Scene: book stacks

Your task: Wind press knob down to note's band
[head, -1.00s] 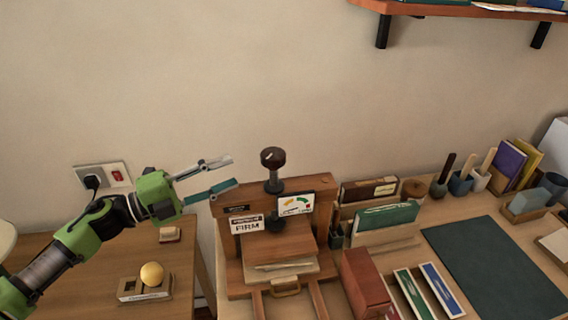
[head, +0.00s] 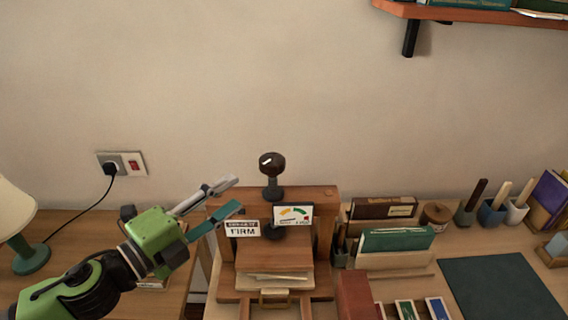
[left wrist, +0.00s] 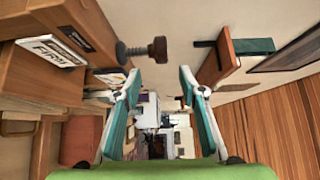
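The wooden press (head: 327,240) stands on the desk. Its dark round knob (head: 271,162) sits upright on a threaded screw above the top beam; the left wrist view also shows the knob (left wrist: 158,49). A note reading FIRM (head: 242,231) is on the press front at left. A gauge card (head: 293,214) with coloured bands is beside it; its needle is too small to read. My left gripper (head: 237,193) is open and empty, left of the screw and lower than the knob, not touching it. In the left wrist view its fingers (left wrist: 160,72) are spread apart. My right gripper is not in view.
Right of the press stand a book rack (head: 381,259), a small round pot (head: 436,214) and several tool cups. A dark green mat (head: 500,288) lies at right. A lamp (head: 30,256) stands on the left table. A wall shelf (head: 470,14) is at upper right.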

